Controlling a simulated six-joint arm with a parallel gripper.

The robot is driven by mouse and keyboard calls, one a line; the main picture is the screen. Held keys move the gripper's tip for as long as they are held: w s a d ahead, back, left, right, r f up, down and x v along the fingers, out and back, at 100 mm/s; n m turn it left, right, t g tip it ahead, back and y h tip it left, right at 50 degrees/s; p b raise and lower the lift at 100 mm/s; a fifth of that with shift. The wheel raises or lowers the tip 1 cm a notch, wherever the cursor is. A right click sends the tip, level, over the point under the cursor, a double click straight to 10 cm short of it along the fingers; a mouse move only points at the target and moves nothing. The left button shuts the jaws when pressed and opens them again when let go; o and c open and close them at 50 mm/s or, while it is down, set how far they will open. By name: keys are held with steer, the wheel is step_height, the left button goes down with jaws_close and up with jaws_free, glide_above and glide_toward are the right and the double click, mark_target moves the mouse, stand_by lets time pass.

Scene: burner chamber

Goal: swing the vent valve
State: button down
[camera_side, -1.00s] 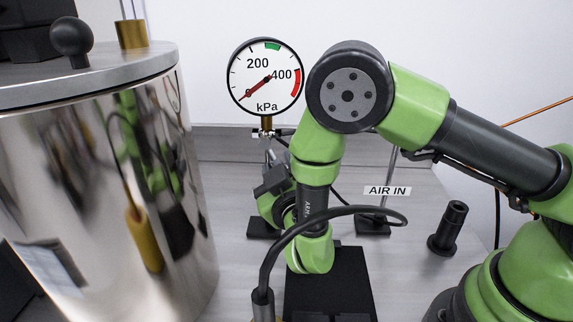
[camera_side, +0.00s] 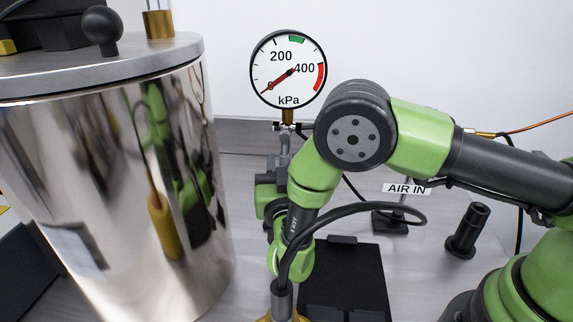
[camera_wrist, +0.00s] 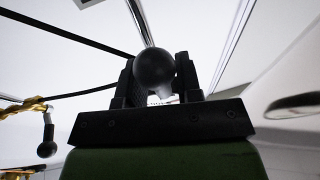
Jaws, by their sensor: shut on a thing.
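In the wrist view my gripper (camera_wrist: 156,80) is shut on a round black knob (camera_wrist: 153,66), with one finger on each side of it. A short pale piece shows just under the knob between the fingers. I take this knob to be the vent valve's handle, but the valve body cannot be made out. In the side view my arm hides the fingers and whatever they hold.
The shiny metal chamber (camera_side: 120,190) stands at left, with a black ball knob (camera_side: 102,30) on its lid. Behind are the kPa gauge (camera_side: 288,69), needle low, and the AIR IN label (camera_side: 406,188). A black post (camera_side: 467,230) and black plate (camera_side: 345,280) stand at right and below.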

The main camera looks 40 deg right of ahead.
mark_target(283, 140)
steer(key=shift+a, duration=0.15)
steer(key=c, duration=1.1)
jaws_free()
steer(key=shift+s+a+f, duration=0.1)
steer(key=shift+s+a, duration=0.1)
steer(key=shift+s, duration=0.1)
steer(key=shift+s+a+r, duration=0.2)
steer(key=shift+s+r, duration=0.1)
steer(key=shift+r, duration=0.8)
steer(key=shift+s+a+r, duration=0.15)
steer(key=shift+s+r, duration=0.15)
steer(key=shift+r, duration=0.8)
steer(key=shift+s+a+r, duration=0.2)
steer(key=shift+s+r, duration=0.1)
steer(key=shift+r, duration=0.8)
steer(key=shift+r, duration=0.1)
